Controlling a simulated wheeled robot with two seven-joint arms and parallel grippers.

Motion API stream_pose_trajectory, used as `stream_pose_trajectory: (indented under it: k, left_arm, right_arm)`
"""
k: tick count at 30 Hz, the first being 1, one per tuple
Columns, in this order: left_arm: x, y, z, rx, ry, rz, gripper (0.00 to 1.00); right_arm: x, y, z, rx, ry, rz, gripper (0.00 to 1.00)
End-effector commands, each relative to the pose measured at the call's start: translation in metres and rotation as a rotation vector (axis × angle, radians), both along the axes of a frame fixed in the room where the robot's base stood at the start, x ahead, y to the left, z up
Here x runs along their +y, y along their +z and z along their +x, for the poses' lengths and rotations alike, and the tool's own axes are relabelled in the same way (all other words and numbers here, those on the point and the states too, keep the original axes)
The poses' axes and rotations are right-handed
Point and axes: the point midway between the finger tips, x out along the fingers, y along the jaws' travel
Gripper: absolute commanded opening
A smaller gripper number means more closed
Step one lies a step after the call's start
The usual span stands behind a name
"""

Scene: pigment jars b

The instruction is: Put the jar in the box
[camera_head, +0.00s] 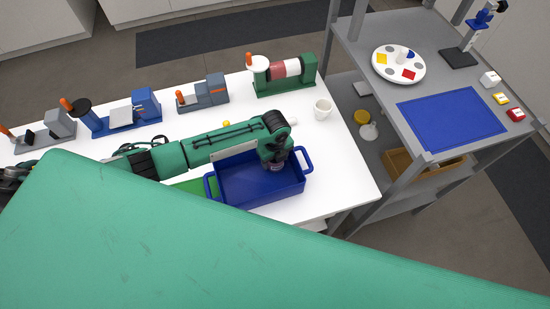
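The blue box (240,199), open at the top with a handle at each end, stands on the white table. My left arm reaches in from the left, and my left gripper (276,164) points down over the right part of the box. Its fingers are small and mostly hidden by the wrist, so I cannot tell whether they are open or hold something. No jar shows clearly in or under the gripper. A jar with a yellow lid (362,117) is on the shelf under the grey rack's top. My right gripper is not in view.
A white cup (323,108) stands right of the green machine (300,86). More small machines line the table's back edge. The grey rack at right holds a blue mat (451,117) and a round white palette (384,72). A large green surface hides the foreground.

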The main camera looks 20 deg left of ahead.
Motion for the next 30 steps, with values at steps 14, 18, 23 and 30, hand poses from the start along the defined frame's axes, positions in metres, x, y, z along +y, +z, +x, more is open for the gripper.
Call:
stream_pose_trajectory:
  k: [14, 18, 23, 30]
  left_arm:
    - [0.000, 0.014, 0.001, -0.003, -0.001, -0.001, 0.64]
    - [0.000, 0.039, 0.001, -0.004, -0.002, -0.003, 0.64]
    - [0.000, 0.075, 0.001, -0.005, -0.002, -0.002, 0.64]
    - [0.000, 0.113, 0.001, -0.001, 0.000, -0.001, 0.64]
  right_arm:
    - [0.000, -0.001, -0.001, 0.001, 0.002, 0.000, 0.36]
    - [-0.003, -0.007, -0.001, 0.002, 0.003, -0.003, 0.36]
    - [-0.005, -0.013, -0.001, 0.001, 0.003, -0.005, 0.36]
    - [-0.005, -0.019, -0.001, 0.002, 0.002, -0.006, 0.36]
